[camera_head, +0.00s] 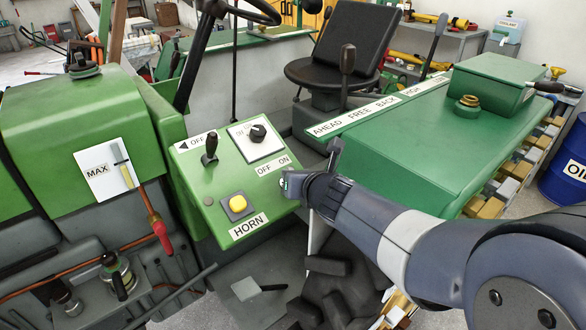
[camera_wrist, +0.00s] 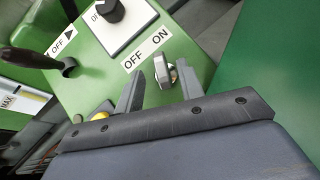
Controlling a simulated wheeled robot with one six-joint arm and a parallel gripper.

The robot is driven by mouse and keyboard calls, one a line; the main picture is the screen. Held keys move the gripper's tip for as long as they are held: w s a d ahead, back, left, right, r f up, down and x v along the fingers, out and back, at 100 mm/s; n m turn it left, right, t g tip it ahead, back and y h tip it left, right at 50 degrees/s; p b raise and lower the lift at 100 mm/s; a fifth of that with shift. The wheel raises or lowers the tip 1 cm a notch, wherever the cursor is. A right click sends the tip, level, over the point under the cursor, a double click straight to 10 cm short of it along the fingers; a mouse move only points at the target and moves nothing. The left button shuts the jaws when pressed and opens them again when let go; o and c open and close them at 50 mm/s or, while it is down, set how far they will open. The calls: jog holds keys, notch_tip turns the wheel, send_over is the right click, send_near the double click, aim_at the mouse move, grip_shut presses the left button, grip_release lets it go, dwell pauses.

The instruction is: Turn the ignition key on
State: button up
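The green control panel (camera_head: 213,207) carries an OFF ON label (camera_head: 273,165); the label also shows in the wrist view (camera_wrist: 147,52). Just below it, a small grey key (camera_wrist: 162,70) stands out from the panel. My gripper (camera_wrist: 160,72) is open, with one finger on each side of the key. The key looks closer to the right finger; I cannot tell whether they touch. In the head view my gripper (camera_head: 300,180) is at the panel's right edge and mostly hides the key. Which way the key points is unclear.
The panel also holds a black lever (camera_head: 210,150), a black knob (camera_head: 258,132) on a white plate and a yellow HORN button (camera_head: 238,204). A green tractor body (camera_head: 440,130) lies right of my gripper. A black seat (camera_head: 345,60) and steering wheel (camera_head: 250,12) stand behind.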

jog(key=p+v, duration=0.2)
jog(key=v, duration=0.4)
jog(key=shift+s, duration=0.25)
jog(key=shift+d, duration=0.1)
jog(key=b+x, duration=0.3)
jog(key=x, duration=0.6)
jog(key=shift+b, duration=0.3)
jog(key=shift+x, duration=0.95)
jog(key=shift+r, duration=0.15)
jog(key=shift+s, duration=0.1)
